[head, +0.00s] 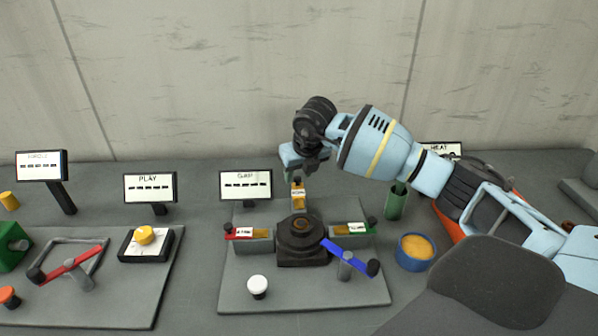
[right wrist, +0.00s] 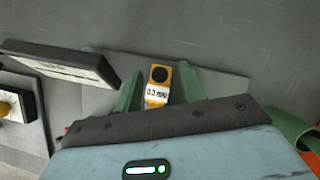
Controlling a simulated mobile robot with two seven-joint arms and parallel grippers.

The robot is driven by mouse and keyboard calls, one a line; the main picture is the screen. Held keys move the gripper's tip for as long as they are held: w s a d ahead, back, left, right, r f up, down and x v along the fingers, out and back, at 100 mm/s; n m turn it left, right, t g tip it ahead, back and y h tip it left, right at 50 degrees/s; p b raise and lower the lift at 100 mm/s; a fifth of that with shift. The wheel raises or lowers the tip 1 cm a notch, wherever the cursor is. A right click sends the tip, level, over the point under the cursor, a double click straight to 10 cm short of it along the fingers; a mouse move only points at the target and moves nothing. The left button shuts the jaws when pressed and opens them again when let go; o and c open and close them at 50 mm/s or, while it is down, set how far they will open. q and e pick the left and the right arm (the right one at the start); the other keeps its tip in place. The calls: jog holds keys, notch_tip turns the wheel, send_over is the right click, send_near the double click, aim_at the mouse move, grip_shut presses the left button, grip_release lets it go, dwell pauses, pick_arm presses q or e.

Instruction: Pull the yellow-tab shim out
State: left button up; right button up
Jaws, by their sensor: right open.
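The yellow-tab shim (head: 298,190) stands at the back of the dark screw jack (head: 302,240), on the grey base plate. In the right wrist view its yellow tab (right wrist: 158,86) shows a dark round spot and a white label. My right gripper (head: 304,168) is just above and behind the tab in the head view. In the right wrist view its two green fingers (right wrist: 159,74) are spread, one on each side of the tab. I cannot tell how close they are to touching it. My left gripper is not in view.
The jack also has a red-tab shim (head: 240,233) at left and a green-tab shim (head: 357,230) at right. A blue lever (head: 350,257) and white knob (head: 257,286) are in front. A GAP display (head: 245,185), green cup (head: 396,202) and blue bowl (head: 416,252) stand nearby.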

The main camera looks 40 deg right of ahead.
jog(key=v, duration=0.7)
jog(key=shift+r, duration=0.3)
jog(key=shift+s, duration=0.1)
